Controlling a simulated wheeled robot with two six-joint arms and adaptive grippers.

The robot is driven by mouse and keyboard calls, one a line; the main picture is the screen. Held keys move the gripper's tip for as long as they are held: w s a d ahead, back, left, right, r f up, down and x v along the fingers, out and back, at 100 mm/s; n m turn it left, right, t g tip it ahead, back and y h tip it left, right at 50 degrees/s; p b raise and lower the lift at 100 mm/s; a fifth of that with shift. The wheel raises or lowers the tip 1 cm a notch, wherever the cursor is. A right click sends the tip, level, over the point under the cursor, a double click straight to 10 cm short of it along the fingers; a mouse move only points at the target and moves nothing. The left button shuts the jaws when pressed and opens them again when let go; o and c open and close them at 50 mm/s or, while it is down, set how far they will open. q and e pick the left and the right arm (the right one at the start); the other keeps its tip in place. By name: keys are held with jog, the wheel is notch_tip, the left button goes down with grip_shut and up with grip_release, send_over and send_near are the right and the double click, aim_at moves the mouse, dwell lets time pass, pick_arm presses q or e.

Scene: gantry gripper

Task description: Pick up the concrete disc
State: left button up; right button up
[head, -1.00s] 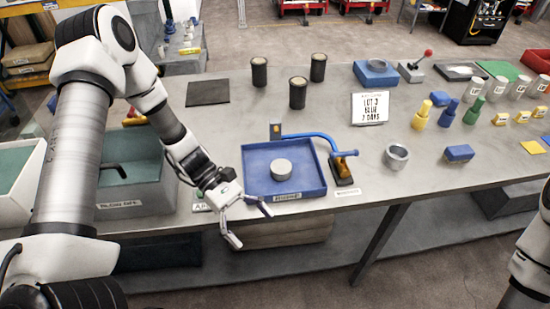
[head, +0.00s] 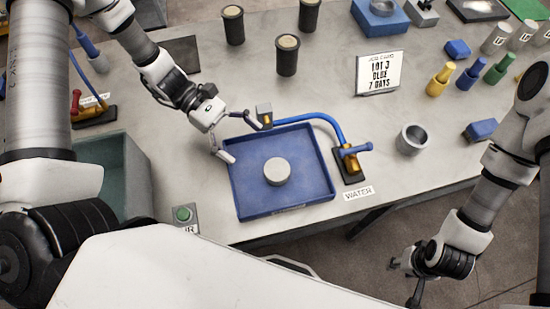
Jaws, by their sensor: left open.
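The concrete disc (head: 277,171) is a short light-grey cylinder lying flat in the blue tray (head: 313,194) on the table. My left gripper (head: 242,140) is open and empty at the tray's far left corner, up and to the left of the disc and apart from it. One finger is near the grey spout block, the other over the tray's left edge. My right gripper (head: 406,283) hangs off the table's front edge at the lower right, dark and partly cut off by the frame, so its opening cannot be made out.
A blue hose (head: 330,123) with a brass valve (head: 350,163) curves along the tray's back right. A sign (head: 379,73), a metal ring (head: 411,139) and black cylinders (head: 287,56) stand behind and to the right. A green button (head: 183,214) is at the left.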

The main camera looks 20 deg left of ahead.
aim_at(273, 167)
pick_arm(q)
jog(key=x, duration=0.4)
jog(key=shift+s+d, duration=0.25)
jog(key=shift+d, duration=0.1)
jog(key=shift+w+f, duration=0.15)
jog(key=shift+f, duration=0.05)
jog(key=x, duration=0.2)
jog(key=p+x, duration=0.1)
jog(key=x, duration=0.2)
jog(key=shift+s+r, duration=0.15)
jog(key=shift+s, duration=0.1)
jog(key=shift+d, duration=0.2)
jog(key=shift+w+a, duration=0.15)
jog(key=shift+c, duration=0.6)
jog(key=shift+a, duration=0.1)
jog(key=c, duration=1.2)
jog(key=shift+c, duration=0.4)
